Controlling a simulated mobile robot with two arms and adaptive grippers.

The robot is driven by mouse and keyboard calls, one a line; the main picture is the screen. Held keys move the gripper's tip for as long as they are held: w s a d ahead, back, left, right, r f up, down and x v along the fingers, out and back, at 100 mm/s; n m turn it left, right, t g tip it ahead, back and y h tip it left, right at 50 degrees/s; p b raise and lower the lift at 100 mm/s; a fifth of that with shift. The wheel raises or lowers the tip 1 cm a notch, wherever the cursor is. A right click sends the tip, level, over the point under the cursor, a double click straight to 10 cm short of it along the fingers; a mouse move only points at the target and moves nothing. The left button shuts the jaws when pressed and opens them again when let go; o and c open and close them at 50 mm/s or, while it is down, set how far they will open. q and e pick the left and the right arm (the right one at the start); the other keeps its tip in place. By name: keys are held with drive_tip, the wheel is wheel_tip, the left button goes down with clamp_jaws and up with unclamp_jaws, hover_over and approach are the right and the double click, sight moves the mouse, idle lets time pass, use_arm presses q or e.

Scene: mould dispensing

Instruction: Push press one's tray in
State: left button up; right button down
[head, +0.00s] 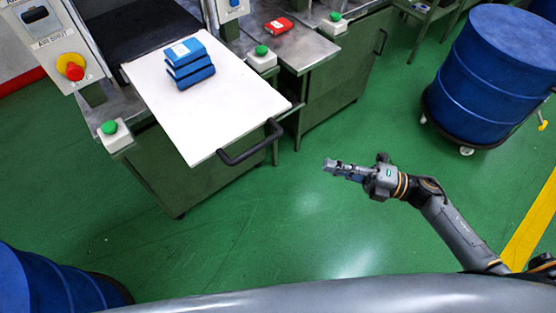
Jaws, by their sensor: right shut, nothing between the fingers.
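The press tray (205,122) is a white board pulled out toward me from the press at the upper left. Its black handle (252,143) is on the near edge. A stack of blue blocks (188,63) lies on the tray near its far end. My right gripper (328,165) is shut and empty, over the green floor to the right of the handle and apart from it. My left gripper is not in the frame.
Green buttons (109,128) and (261,50) sit on white boxes beside the tray. A red item (278,25) lies on the bench at right. A blue drum (496,75) on a wheeled base stands at the upper right, and another blue drum (45,285) at the lower left. Floor between is clear.

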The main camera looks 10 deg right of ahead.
drive_tip(key=s+a+r+n+g+y, duration=0.1)
drive_tip(key=s+n+g, duration=0.1)
drive_tip(key=n+g, duration=0.1)
drive_tip(key=p, duration=0.3)
approach(255, 152)
drive_tip(key=s+a, duration=0.2)
drive_tip(key=w+a, duration=0.1)
drive_tip(key=w+a+p, duration=0.1)
drive_tip(key=shift+w+a+r, duration=0.1)
drive_tip(key=shift+w+r, duration=0.25)
drive_tip(key=shift+w+a, duration=0.25)
drive_tip(key=shift+w, duration=0.2)
